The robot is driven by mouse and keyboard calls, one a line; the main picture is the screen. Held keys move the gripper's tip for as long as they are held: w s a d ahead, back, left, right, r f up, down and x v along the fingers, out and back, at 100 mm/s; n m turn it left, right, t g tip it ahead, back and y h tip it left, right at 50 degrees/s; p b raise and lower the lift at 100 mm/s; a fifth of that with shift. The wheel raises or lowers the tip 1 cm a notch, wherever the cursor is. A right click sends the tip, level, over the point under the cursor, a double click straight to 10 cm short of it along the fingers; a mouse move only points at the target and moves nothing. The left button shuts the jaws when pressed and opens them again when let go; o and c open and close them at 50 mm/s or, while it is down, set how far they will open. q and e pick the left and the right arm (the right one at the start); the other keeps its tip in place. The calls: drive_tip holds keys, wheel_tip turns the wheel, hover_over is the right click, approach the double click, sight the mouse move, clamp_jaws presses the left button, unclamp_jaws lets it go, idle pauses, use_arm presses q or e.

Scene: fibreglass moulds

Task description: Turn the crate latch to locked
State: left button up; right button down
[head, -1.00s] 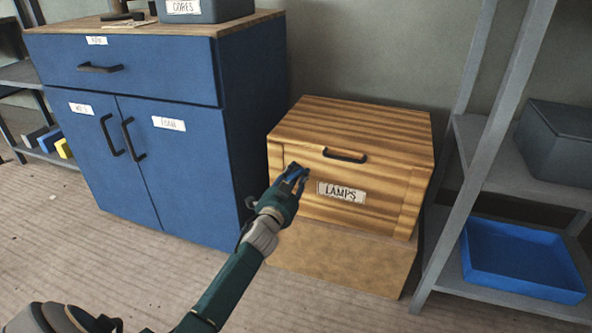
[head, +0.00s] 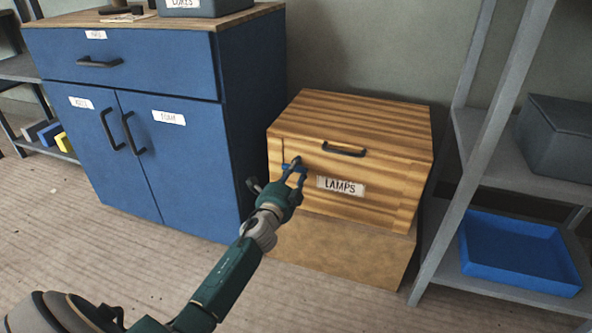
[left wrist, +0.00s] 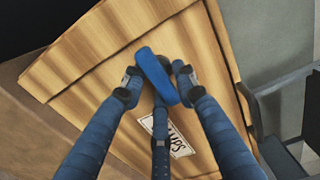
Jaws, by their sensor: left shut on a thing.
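The wooden crate (head: 350,135), with a "LAMPS" label (head: 341,186) on its front, sits on a plain brown block. Its latch (left wrist: 155,76) is a blue bar on the crate's front, and it lies at a slant in the left wrist view. My left gripper (head: 294,171) is at the left part of the crate front, left of the label. In the left wrist view its fingers (left wrist: 158,84) are shut on the latch, one on each side. The latch is mostly hidden by the fingers in the head view. My right gripper is not in view.
A blue cabinet (head: 163,100) stands left of the crate. A grey shelf rack (head: 462,165) with a blue tray (head: 520,255) and a grey bin (head: 558,130) stands close on the right. A dark handle (head: 344,150) sticks out above the label. The floor in front is clear.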

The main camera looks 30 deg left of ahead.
use_arm(q)
drive_tip(key=shift+d+f, duration=0.25)
drive_tip(key=shift+f, duration=0.15)
drive_tip(key=o, duration=1)
drive_tip(key=shift+a+r, duration=0.1)
drive_tip(key=shift+r, duration=0.05)
drive_tip(key=shift+s, duration=0.3)
drive_tip(key=v, duration=1.1)
drive_tip(key=shift+s, duration=0.2)
